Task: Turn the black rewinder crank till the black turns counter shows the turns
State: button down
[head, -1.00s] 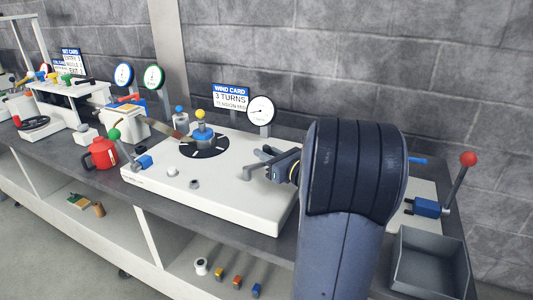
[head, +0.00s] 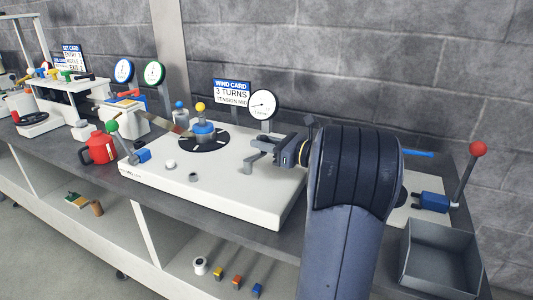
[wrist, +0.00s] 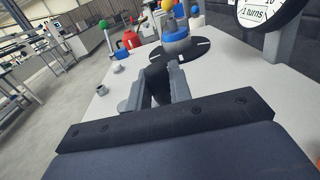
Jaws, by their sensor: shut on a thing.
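My gripper (head: 262,153) is over the right part of the white rewinder deck (head: 225,195). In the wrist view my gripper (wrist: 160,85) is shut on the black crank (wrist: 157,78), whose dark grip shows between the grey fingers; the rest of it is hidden. The black-rimmed turns counter (head: 263,104) stands behind the deck. It also shows at the upper right of the wrist view (wrist: 265,10), cut off, with a label that seems to read "1 turns"; its needle is unclear. The wind card (head: 232,93) reads 3 turns, tension mid.
A black reel disc (head: 204,141) with a blue hub and yellow knob is left of my gripper. A red-knobbed lever (head: 465,175) and a grey bin (head: 440,258) are at the right. A red can (head: 98,147) and green-knobbed lever (head: 120,138) stand left.

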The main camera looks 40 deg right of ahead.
jog(key=n+g+y+b, duration=0.1)
jog(key=w+n+g+y, duration=0.1)
jog(key=y, duration=0.1)
jog(key=shift+w+a+f+b, duration=0.15)
jog(key=shift+w+f+b, duration=0.05)
jog(key=shift+b, duration=0.15)
jog(key=shift+w+a+r+n+g+y+b, duration=0.1)
jog(key=shift+w+a+n+g+y+b, duration=0.15)
jog(key=shift+n+g+y, duration=0.45)
jog(key=shift+w+a+r+n+g+y+b, duration=0.1)
jog(key=shift+w+n+g+y+b, duration=0.15)
jog(key=shift+n+g+y, duration=0.4)
jog(key=c, duration=1.3)
grip_release()
jog(key=p+v, duration=0.1)
jog(key=v, duration=0.9)
jog(key=shift+s+d, duration=0.15)
jog(key=shift+d, duration=0.15)
